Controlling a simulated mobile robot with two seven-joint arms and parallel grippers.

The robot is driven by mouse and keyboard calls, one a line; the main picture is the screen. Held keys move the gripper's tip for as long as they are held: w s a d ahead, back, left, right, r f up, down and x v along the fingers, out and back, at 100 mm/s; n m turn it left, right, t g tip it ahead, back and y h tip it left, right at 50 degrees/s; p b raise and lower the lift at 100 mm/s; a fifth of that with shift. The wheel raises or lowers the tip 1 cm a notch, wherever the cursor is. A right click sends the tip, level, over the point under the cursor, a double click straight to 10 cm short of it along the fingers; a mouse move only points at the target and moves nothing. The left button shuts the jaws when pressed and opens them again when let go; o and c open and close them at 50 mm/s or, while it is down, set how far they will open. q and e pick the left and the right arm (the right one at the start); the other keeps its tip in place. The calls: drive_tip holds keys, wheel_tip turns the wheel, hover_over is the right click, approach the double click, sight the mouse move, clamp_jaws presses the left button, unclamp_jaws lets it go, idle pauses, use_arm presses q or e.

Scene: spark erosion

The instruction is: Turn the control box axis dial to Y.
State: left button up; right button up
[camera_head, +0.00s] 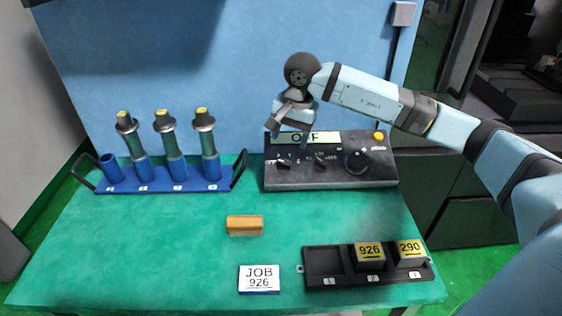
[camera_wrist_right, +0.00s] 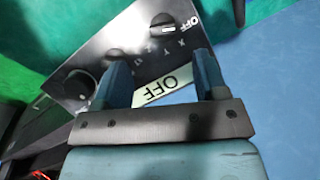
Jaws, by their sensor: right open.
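The control box (camera_head: 331,182) stands at the back of the green table, with a display reading OFF (camera_head: 305,138). Its left dial (camera_head: 284,162) has OFF and small axis letters around it, so it appears to be the axis dial; it also shows in the right wrist view (camera_wrist_right: 163,21). I cannot tell for certain which mark its pointer is on. A middle dial (camera_head: 321,163) and a larger round knob (camera_head: 357,161) sit to its right. My right gripper (camera_head: 278,124) is open and empty above the box's left end, apart from the dials. My left gripper is out of view.
A blue rack (camera_head: 170,187) with several upright tool holders stands left of the box. A wooden block (camera_head: 244,224), a JOB 926 card (camera_head: 259,279) and a black tray (camera_head: 325,260) with two labelled blocks lie in front. A blue wall is close behind.

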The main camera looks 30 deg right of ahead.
sight(284, 164)
drive_tip(key=f, duration=0.6)
drive_tip(key=w+a+f, duration=0.1)
drive_tip(key=f, duration=0.2)
drive_tip(key=shift+w, duration=0.1)
drive_tip(key=c, duration=0.9)
